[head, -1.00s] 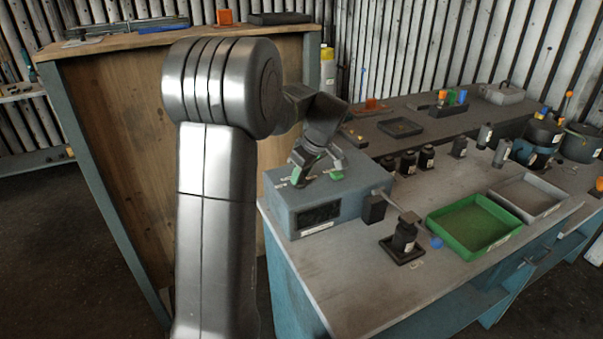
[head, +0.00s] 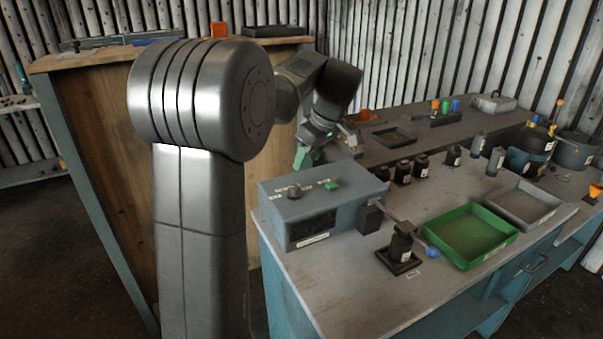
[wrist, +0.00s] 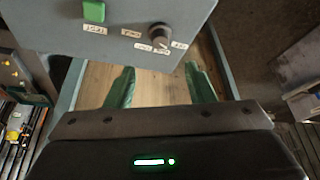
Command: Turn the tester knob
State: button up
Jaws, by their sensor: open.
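The tester (head: 318,207) is a blue-grey box with a dark display on its front, standing at the left end of the bench. Its dark round knob (head: 294,191) sits on the top face beside a green button (head: 332,185). In the wrist view the knob (wrist: 160,36) is at upper centre, with small labels below it and the green button (wrist: 94,11) to its left. My gripper (head: 318,153) is behind and above the tester, apart from the knob. In the wrist view its two green fingers (wrist: 157,84) are spread with nothing between them.
A black fixture (head: 400,250) with a lever and blue ball stands right of the tester. A green tray (head: 470,235) and a grey tray (head: 523,205) lie further right. Several dark bottles (head: 403,172) stand behind. A wooden cabinet (head: 100,150) is at left.

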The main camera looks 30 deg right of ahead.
aim_at(295, 187)
jog(key=shift+v, duration=1.6)
jog(key=x, duration=1.3)
jog(key=shift+w+f+p, duration=0.1)
jog(key=shift+f+p, duration=0.3)
